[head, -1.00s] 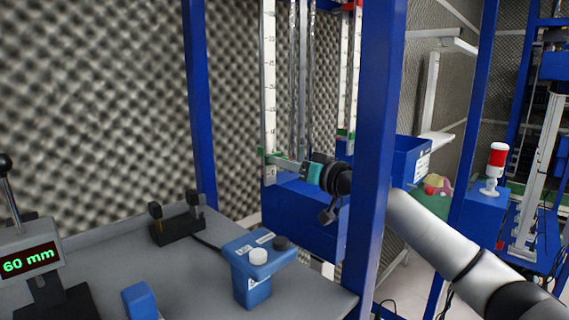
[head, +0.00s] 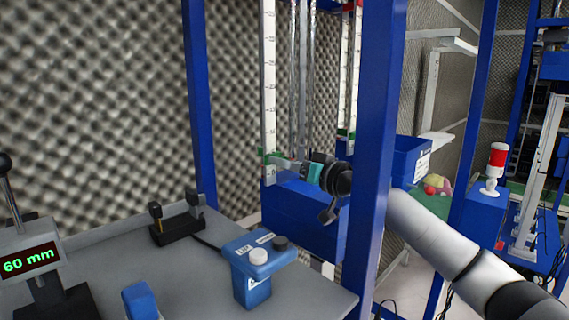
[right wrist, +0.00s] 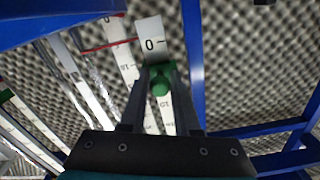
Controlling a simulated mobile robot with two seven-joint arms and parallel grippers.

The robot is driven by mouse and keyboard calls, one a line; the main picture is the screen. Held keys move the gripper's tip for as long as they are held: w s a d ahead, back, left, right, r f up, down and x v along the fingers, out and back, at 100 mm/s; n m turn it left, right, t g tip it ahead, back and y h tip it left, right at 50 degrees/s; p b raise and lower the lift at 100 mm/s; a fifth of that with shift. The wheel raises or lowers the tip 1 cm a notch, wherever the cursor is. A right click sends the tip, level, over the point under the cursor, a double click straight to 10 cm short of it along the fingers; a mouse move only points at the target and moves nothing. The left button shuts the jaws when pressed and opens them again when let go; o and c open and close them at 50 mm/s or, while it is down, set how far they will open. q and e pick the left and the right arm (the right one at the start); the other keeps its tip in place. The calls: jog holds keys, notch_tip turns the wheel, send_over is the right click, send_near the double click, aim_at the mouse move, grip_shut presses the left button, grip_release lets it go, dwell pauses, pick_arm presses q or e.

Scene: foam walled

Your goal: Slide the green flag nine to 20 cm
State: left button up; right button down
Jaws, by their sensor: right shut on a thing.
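The green flag (head: 265,154) is at the low end of a white upright scale (head: 270,85) in the head view. The scale carries printed numbers, with a 0 near its foot. My right gripper (head: 280,163) reaches in from the right and is shut on the flag. In the right wrist view the two fingers (right wrist: 160,80) close around the flag's green knob (right wrist: 160,85), just beside a white plate marked 0 (right wrist: 151,44). The fingers hide part of the flag. My left gripper is not in view.
A second scale (head: 346,80) with green and red parts stands to the right. A blue post (head: 372,150) rises in front of my right arm. A blue bin (head: 408,160) is behind it. A grey table (head: 200,280) holds a blue button box (head: 250,285) and a 60 mm display (head: 30,260).

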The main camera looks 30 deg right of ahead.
notch_tip(320, 180, up, 15)
jog(key=p, duration=1.1)
jog(key=shift+r, duration=0.15)
jog(key=c, duration=0.6)
grip_release()
jog(key=shift+s, duration=0.1)
jog(key=shift+b+v, duration=4.95)
jog(key=shift+v, duration=2.55)
